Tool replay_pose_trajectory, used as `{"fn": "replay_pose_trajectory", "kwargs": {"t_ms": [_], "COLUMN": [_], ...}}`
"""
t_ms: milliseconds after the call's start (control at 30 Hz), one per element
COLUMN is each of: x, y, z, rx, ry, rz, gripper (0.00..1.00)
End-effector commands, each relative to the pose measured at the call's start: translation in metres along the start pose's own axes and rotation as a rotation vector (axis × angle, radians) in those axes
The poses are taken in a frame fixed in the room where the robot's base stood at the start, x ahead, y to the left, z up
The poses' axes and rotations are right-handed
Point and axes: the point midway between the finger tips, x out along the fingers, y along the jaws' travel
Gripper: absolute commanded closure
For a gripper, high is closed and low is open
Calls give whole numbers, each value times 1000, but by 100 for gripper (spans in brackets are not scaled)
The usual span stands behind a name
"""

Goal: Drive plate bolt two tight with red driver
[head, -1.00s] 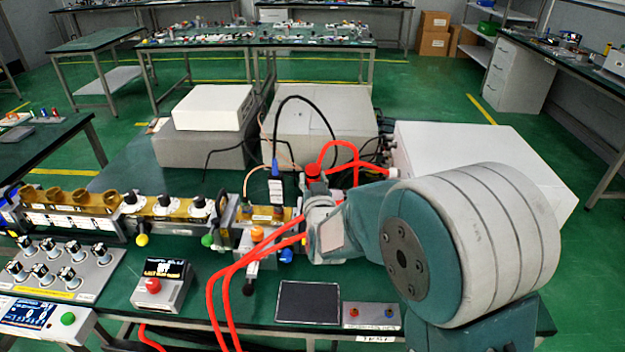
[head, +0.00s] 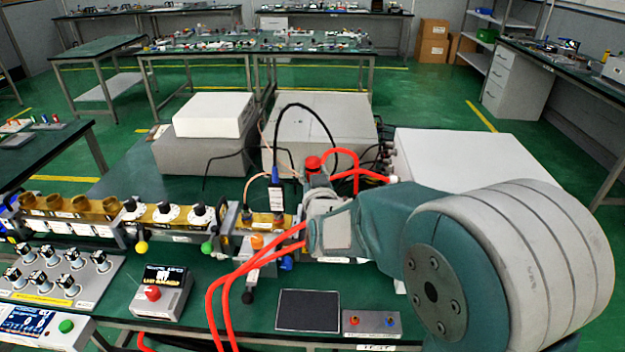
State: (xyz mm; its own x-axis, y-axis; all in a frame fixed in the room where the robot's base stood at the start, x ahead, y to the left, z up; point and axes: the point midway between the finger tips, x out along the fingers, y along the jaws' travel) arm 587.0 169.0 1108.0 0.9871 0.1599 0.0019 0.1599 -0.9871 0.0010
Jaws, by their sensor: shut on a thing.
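My gripper (head: 319,185) is over the right end of the brass waveguide line (head: 165,214), at the middle of the bench. It is shut on the red driver (head: 313,163). Only the driver's red top shows above the fingers; its shaft and tip are hidden behind my gripper and wrist. The plate and its bolts cannot be made out, so I cannot tell whether the driver touches bolt two.
Red hoses (head: 232,275) loop in front of my wrist and behind it. A blue-ended black cable (head: 275,172) stands just left of my gripper. A white cabinet (head: 470,152) is behind my arm. A dark pad (head: 308,310) and a control box (head: 162,292) lie in front.

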Motion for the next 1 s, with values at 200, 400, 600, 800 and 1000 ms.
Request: {"fn": "replay_pose_trajectory", "kwargs": {"t_ms": [200, 400, 600, 800, 1000], "x": [0, 0, 0, 0, 0], "y": [0, 0, 0, 0, 0], "z": [-15, -27, -38, -49, -52], "rx": [2, 2, 1, 1, 1], "ry": [5, 6, 6, 5, 4], "rz": [1, 1, 0, 0, 0], "gripper": [100, 100, 100, 100, 100]}}
